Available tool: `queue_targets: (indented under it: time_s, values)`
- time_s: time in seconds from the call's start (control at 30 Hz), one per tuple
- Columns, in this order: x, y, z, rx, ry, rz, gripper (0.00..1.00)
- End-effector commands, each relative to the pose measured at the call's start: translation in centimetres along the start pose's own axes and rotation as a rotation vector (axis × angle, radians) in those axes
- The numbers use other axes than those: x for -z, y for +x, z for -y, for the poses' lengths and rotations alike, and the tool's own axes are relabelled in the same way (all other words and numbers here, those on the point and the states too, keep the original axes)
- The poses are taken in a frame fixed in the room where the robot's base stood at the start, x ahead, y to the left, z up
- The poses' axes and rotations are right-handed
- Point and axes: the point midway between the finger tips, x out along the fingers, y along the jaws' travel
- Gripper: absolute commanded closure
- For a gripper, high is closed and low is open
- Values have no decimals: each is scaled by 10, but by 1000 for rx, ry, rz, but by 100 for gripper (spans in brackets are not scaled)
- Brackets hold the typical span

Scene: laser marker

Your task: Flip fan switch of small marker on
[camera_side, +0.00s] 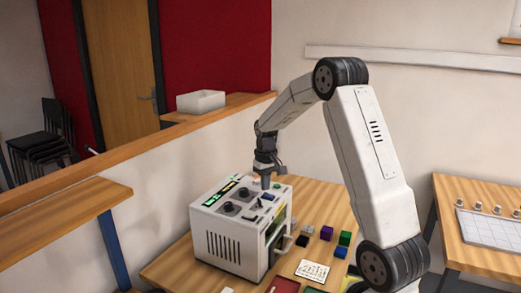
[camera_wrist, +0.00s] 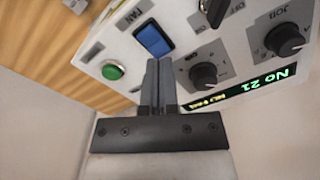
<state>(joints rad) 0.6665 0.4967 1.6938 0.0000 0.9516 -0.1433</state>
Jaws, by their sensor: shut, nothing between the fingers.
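The small marker (camera_side: 231,248) is a white box with dark side vents, standing on the wooden table in the side view. Its top panel carries knobs, a green display and switches. In the wrist view the blue rocker switch (camera_wrist: 153,39) sits beside the printed word FAN. My gripper (camera_wrist: 161,62) is shut and empty, its fingertips just below the blue switch in that view. I cannot tell whether they touch it. In the side view my gripper (camera_side: 266,182) points down at the panel's far part. Which way the switch is tipped is unclear.
A green button (camera_wrist: 114,70) lies left of the fingers, dark knobs (camera_wrist: 203,75) and a lit display (camera_wrist: 243,97) to the right. A black switch (camera_wrist: 214,10) is near the top. Small coloured blocks (camera_side: 326,233) and a white card (camera_side: 312,271) lie on the table.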

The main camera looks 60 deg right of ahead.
Motion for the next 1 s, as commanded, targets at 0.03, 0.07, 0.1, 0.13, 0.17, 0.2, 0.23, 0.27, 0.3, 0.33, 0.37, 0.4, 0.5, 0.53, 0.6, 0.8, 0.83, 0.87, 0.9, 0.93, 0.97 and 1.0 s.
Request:
queue_targets:
  time_s: [0.03,0.07,0.1,0.13,0.17,0.2,0.23,0.27,0.3,0.33,0.37,0.4,0.5,0.53,0.6,0.8,0.83,0.87,0.9,0.93,0.97,1.0]
  values:
    - [0,1,0,0,0,1,100]
    - [0,1,0,0,0,0,100]
    - [0,2,0,0,0,0,100]
    - [0,2,0,0,0,0,100]
    - [0,2,0,0,0,0,100]
    - [0,3,0,0,0,0,100]
    - [0,3,0,0,0,0,100]
    - [0,3,0,0,0,0,100]
    - [0,4,0,0,0,0,100]
    - [0,4,0,0,0,0,100]
    - [0,4,0,0,0,0,100]
    - [0,5,0,0,0,0,100]
    - [0,6,0,0,0,0,100]
    - [0,6,0,0,0,0,100]
    - [0,7,0,0,0,0,100]
    - [0,9,0,0,0,0,100]
    - [0,9,0,0,0,0,100]
    - [0,9,0,0,0,0,100]
    - [0,10,0,0,0,0,100]
    - [0,10,0,0,0,0,100]
    - [0,10,0,0,0,0,100]
    - [0,11,0,0,0,0,100]
